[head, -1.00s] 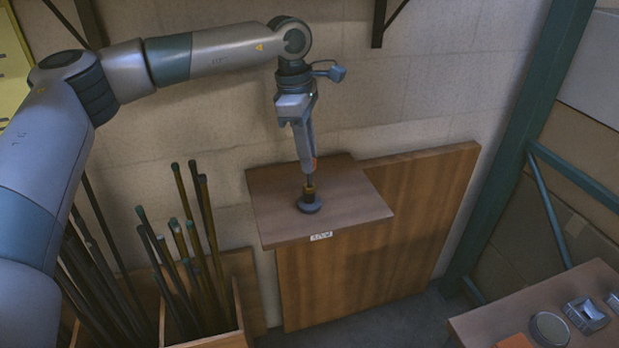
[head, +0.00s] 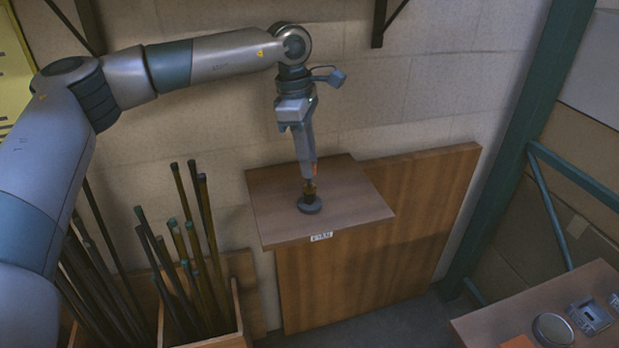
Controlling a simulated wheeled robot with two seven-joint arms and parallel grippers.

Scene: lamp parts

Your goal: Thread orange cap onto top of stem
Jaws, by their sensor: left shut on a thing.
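The lamp base is a dark round foot (head: 310,206) standing upright on a small wooden shelf (head: 360,207). A short stem rises from it, mostly hidden by my gripper. My left gripper (head: 308,181) points straight down over the stem, its fingers close together. A small orange-brown piece, which looks like the orange cap (head: 310,188), shows at the fingertips, in line with the stem. It is too small to tell how far it sits on the stem. My right gripper is not in view.
A wooden bin (head: 240,300) with several upright rods stands at the lower left. A table (head: 490,322) at the lower right holds a round tin, metal parts and an orange flat piece. A green post stands at right.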

